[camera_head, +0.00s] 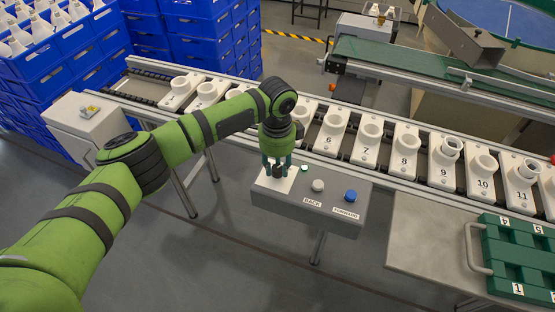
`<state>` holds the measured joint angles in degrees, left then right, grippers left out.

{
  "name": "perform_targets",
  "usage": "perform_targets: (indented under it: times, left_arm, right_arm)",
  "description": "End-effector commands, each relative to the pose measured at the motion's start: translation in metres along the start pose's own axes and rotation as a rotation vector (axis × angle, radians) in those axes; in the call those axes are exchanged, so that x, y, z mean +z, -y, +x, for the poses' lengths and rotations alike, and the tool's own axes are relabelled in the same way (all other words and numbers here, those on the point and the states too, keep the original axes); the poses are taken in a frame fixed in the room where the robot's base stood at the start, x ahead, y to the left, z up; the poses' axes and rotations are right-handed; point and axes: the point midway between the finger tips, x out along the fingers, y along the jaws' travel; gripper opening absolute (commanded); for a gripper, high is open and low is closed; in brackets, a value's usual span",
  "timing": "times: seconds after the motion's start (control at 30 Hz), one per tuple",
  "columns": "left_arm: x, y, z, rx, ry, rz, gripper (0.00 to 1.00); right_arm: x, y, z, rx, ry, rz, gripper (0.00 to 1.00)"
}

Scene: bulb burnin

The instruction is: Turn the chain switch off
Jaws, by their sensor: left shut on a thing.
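My left gripper (278,164) points down over the left end of a grey control box (327,208) and is shut on a small dark switch knob (279,171), taken to be the chain switch. The fingers hide much of the knob, so its setting cannot be read. A white plate (268,187) lies under the knob. To the right on the box are a white button (318,185) labelled BACK and a blue button (351,195) with a label too small to read surely. My right gripper is not in view.
Behind the box runs a conveyor chain of white numbered sockets (408,148). A green case (520,250) lies on a grey table (430,240) at the right. Blue crates (40,55) with white bulbs stand at the back left. A green belt (400,62) runs behind.

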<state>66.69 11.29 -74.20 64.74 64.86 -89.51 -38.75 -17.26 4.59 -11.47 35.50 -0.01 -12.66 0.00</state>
Motion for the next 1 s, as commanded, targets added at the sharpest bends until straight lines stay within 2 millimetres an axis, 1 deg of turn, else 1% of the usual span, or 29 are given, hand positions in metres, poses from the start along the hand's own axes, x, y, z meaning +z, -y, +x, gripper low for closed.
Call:
perform_targets:
  times: [0.03, 0.4, 0.7, 1.0]
  left_arm:
    - [0.003, -0.001, -0.004, 0.006, 0.006, -0.041, 0.01]
    - [0.004, -0.002, -0.004, 0.006, 0.01, -0.383, 0.01]
    - [0.003, -0.004, -0.003, 0.006, 0.012, -0.667, 0.01]
    - [0.003, -0.004, -0.001, 0.004, 0.014, -0.909, 0.01]
  right_arm:
    - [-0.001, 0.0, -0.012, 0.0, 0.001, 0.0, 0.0]
    - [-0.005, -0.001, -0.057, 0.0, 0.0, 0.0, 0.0]
    - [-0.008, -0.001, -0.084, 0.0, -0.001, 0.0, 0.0]
    - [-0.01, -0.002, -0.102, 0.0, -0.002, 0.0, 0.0]
